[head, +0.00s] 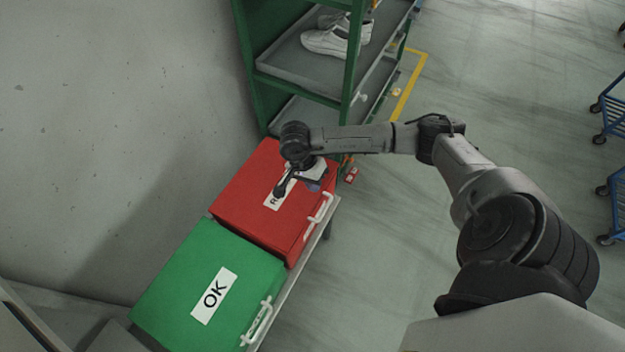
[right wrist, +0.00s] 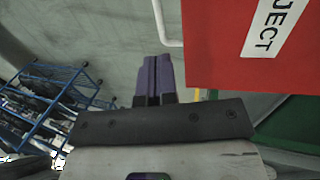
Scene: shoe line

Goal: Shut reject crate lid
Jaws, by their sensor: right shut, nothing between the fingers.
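The red reject crate (head: 290,240) stands beside a green crate, its red lid (head: 240,187) lying flat over the top and looking shut. A white label, partly hidden by my right arm, is on the lid; in the right wrist view the lid (right wrist: 220,45) shows "JECT" on the label. A white handle (head: 319,214) is on the crate's front side. My right gripper (head: 316,184) is over the lid's front edge, near the handle. Its purple fingers (right wrist: 158,75) are together and empty, apart from the lid in the wrist picture. My left gripper is not in view.
The green crate (head: 190,285), marked OK, has its lid down. A green rack (head: 355,70) with white shoes (head: 332,38) stands behind the red crate. Blue carts (head: 612,110) are at the far right.

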